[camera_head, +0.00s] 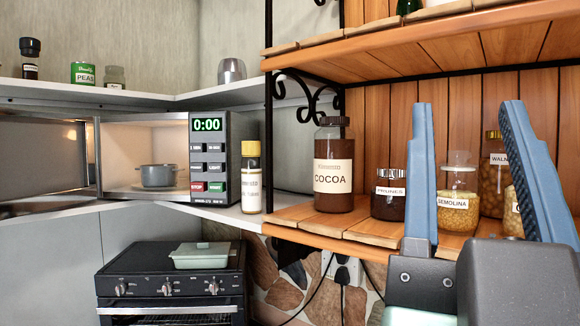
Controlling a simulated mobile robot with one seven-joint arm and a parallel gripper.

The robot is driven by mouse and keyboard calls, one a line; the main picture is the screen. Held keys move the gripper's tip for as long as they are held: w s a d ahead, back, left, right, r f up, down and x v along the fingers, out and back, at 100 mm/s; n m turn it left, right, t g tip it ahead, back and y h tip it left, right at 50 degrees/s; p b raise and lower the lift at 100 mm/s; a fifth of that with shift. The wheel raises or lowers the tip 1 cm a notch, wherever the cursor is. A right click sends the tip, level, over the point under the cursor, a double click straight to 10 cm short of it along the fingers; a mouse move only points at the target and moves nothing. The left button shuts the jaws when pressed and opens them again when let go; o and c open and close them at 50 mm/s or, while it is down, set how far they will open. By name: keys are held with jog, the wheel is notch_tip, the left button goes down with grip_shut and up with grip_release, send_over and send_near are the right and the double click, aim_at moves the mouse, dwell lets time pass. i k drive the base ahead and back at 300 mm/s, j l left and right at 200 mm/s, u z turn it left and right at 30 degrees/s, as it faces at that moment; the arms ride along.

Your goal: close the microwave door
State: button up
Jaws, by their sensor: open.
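The microwave (208,158) stands on a white corner shelf at the left of the head view, with a green 0:00 display and several buttons. Its door (40,165) is open, swung out to the left, and cut off by the left picture edge. A grey lidded pot (158,176) sits inside the lit cavity. My gripper (467,108) is at the right front with its two blue fingers spread wide and nothing between them. It is in front of the wooden jar shelf, well to the right of the microwave and apart from the door.
A yellow-capped bottle (251,178) stands just right of the microwave. A cocoa jar (333,165), a prunes jar (388,194) and a semolina jar (458,200) stand on the wooden shelf (290,213). Below is a black stove (140,262) with a pale green dish (200,255).

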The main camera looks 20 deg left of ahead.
aim_at(47, 158)
jog(key=k+j, duration=0.25)
jog(key=j, duration=0.25)
jog(key=k+j, duration=0.25)
jog(key=j, duration=0.25)
jog(key=k+j, duration=0.3)
jog(key=j, duration=0.2)
jog(key=k+j, duration=0.25)
jog(key=j, duration=0.25)
jog(key=k+j, duration=0.25)
jog(key=j, duration=0.3)
jog(key=k+j, duration=0.25)
jog(key=j, duration=0.25)
jog(key=k+j, duration=0.25)
jog(key=j, duration=0.25)
jog(key=k+j, duration=0.25)
jog(key=j, duration=0.25)
jog(key=k+j, duration=0.2)
jog(key=l+u, duration=0.3)
jog(key=l, duration=0.9)
jog(key=l+u, duration=0.25)
jog(key=l, duration=0.95)
jog(key=i+l+u, duration=0.35)
jog(key=i+l, duration=0.15)
jog(key=i, duration=0.2)
jog(key=i+l+u, duration=0.4)
jog(key=i+l, duration=0.2)
jog(key=i, duration=0.45)
